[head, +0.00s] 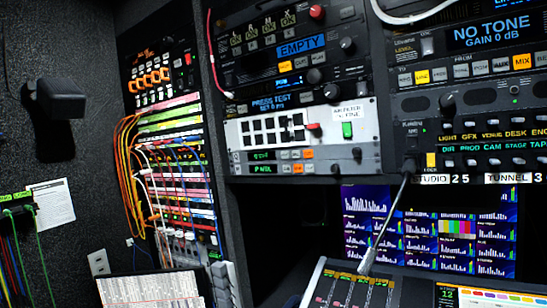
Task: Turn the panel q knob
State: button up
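My gripper does not show in the head view. Several knobs are in sight, but I cannot read a label that marks one as the panel q knob. A dark knob (347,45) and a smaller dark knob (313,76) sit on the upper middle rack panel. A red knob (316,12) is above them. Another dark knob (332,91) is lower on that rack. A small dark knob (356,153) is at the right end of the lower strip. A dark knob (448,100) is on the right panel, below the NO TONE display (490,33).
A thin gooseneck rod (388,222) slants down in front of the right panel and screens (470,215). A console (350,288) spans the bottom right. A patch bay with orange and blue cables (165,175) stands left. A dark box (60,100) juts from the left wall.

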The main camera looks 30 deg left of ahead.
aim_at(357, 152)
jog(key=i+j, duration=1)
jog(key=j, duration=0.1)
